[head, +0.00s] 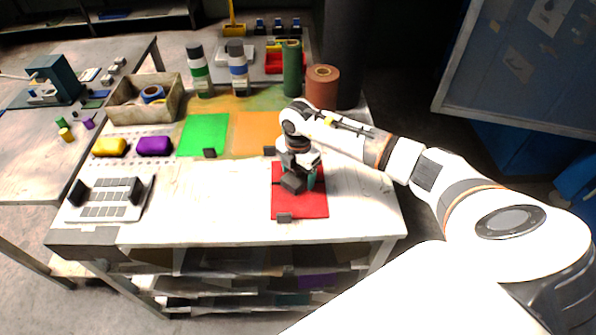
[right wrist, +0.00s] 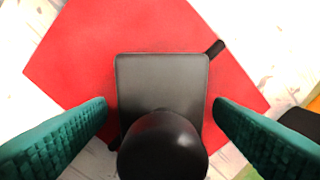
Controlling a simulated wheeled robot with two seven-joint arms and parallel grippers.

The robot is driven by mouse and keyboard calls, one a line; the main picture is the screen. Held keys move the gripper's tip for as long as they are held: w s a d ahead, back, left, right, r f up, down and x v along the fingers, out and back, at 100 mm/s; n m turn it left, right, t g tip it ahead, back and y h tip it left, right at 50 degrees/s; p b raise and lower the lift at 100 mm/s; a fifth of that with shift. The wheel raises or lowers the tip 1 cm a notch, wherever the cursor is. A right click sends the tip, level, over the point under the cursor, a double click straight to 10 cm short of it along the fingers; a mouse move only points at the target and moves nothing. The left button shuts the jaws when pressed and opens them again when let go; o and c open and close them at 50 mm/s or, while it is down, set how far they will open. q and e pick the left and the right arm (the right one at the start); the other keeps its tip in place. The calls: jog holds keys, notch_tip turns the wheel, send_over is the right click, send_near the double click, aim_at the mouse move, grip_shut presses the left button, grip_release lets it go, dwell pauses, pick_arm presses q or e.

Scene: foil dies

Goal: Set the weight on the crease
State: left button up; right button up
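The red foil sheet (head: 312,206) lies flat at the front right of the white bench top, and it fills much of the right wrist view (right wrist: 90,50). The weight, a dark flat block with a round black knob (right wrist: 162,75), is over the red sheet in the right wrist view. My right gripper (head: 302,184) is low over the sheet. Its teal-padded fingers (right wrist: 160,118) are spread on either side of the weight's knob, with gaps visible. I cannot make out a crease; the gripper and weight cover part of the sheet. My left gripper is not in view.
A green sheet (head: 203,134) and an orange sheet (head: 252,132) lie behind. Bottles (head: 239,72) and rolls (head: 322,88) stand at the back. A white slotted rack (head: 108,198) is at the front left. Bare bench lies between the rack and red sheet.

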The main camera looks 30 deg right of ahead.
jog(key=shift+r, duration=0.15)
jog(key=shift+w+r, duration=0.1)
jog(key=shift+r, duration=0.15)
notch_tip(320, 180, up, 11)
jog(key=b, duration=0.2)
jog(key=shift+r+b, duration=0.2)
jog(key=shift+b, duration=0.2)
